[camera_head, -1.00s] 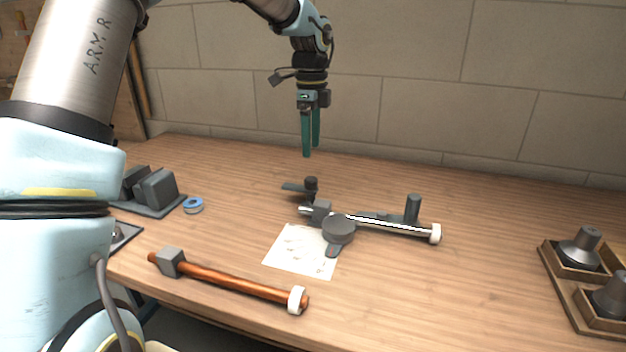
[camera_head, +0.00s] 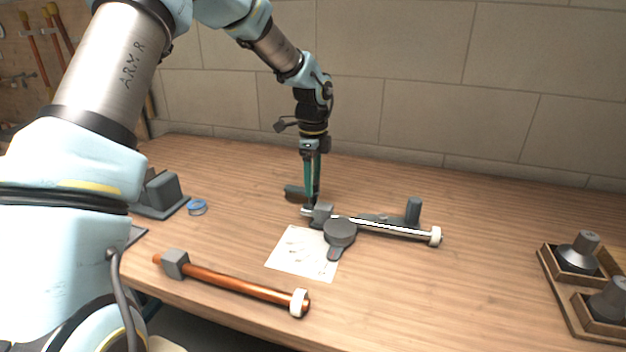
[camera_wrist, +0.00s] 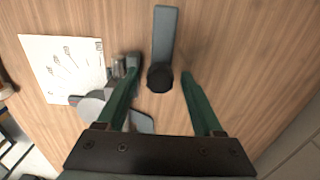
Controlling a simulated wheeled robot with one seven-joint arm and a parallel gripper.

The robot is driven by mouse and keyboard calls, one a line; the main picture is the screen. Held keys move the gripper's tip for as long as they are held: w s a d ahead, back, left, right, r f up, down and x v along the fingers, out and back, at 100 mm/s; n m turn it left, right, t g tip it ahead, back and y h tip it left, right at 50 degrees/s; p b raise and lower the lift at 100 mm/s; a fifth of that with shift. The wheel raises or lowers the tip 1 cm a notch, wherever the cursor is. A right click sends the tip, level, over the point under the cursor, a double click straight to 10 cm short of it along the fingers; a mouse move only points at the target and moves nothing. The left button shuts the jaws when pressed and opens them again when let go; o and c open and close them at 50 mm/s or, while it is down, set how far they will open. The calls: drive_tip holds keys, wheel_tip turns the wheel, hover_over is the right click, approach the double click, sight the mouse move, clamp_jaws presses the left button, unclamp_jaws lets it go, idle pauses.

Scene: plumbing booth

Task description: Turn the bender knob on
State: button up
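The bender (camera_head: 340,232) lies in the middle of the bench with a round grey disc and a shiny pipe across it. Its knob is a dark round piece with a flat grey lever (camera_head: 296,192), at the far left end of the bender. In the wrist view the knob (camera_wrist: 160,78) shows between my fingers, and the lever (camera_wrist: 165,32) runs away from it. My gripper (camera_head: 311,192) points down over the knob with its green fingers apart. In the wrist view my gripper (camera_wrist: 160,70) is open, with a gap on both sides of the knob. The fingers mostly hide the knob in the head view.
A white drawing sheet (camera_head: 290,262) lies beside the bender. A copper pipe (camera_head: 232,284) lies at the front. A blue tape roll (camera_head: 197,207) and a grey vise-like block (camera_head: 162,190) are at left. A wooden tray (camera_head: 555,282) with grey cones is at right.

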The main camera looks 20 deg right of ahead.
clamp_jaws()
idle(0.3)
idle(0.9)
